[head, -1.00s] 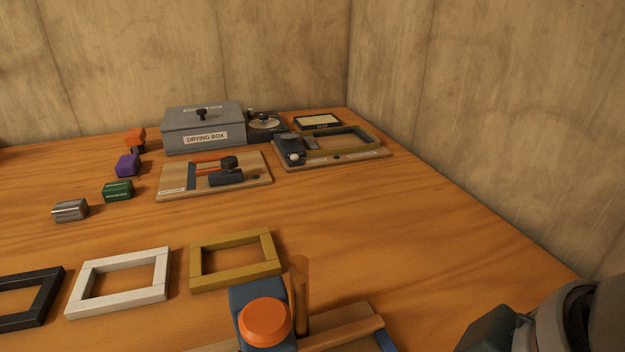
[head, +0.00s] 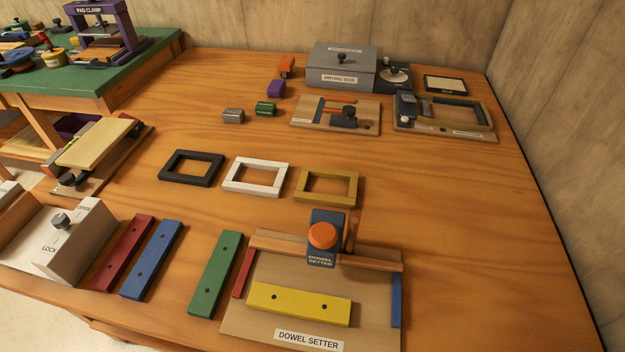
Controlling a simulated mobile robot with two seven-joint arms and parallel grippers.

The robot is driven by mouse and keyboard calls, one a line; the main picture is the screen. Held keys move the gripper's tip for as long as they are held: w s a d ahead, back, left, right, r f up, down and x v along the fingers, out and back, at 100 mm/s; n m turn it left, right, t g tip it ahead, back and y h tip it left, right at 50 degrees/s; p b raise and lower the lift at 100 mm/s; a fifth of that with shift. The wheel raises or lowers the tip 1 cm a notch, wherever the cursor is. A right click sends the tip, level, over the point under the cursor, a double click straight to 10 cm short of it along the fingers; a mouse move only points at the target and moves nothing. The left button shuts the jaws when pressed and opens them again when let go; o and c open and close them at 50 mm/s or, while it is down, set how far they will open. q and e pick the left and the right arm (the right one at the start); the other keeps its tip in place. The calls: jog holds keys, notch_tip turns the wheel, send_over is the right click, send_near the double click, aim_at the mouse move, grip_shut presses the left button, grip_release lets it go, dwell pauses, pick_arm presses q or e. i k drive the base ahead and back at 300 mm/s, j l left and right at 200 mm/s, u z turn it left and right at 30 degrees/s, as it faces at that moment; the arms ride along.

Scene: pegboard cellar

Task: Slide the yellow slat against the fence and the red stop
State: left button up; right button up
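The yellow slat (head: 300,304) lies flat on the wooden base board of the dowel setter (head: 272,268) and has two dark holes. The fence (head: 281,243) is a wooden bar across the far side of the board. Bare board shows between slat and fence, so they are apart. The slat lies slightly askew to the fence. The red stop (head: 243,272) is at the board's left edge. The slat's left end is near the red stop's front end; I cannot tell whether they touch. Neither of my grippers is in the head view now.
The dowel setter head (head: 325,240), with an orange knob, stands over the fence. A blue stop (head: 396,300) is at the right. Green (head: 215,275), blue (head: 152,260) and red (head: 123,253) slats lie left of the board. Three frames lie behind. The table's right side is clear.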

aim_at(320, 307)
jog(key=i+j+z, duration=0.15)
jog(key=z, duration=0.3)
jog(key=i+j+z, duration=0.1)
jog(key=j+z, duration=0.2)
jog(key=z, duration=0.15)
jog(key=i+j+z, duration=0.1)
jog(key=j+z, duration=0.2)
jog(key=z, duration=0.2)
jog(key=j+z, duration=0.3)
jog(key=z, duration=0.15)
jog(key=j+z, duration=0.45)
jog(key=l, duration=0.1)
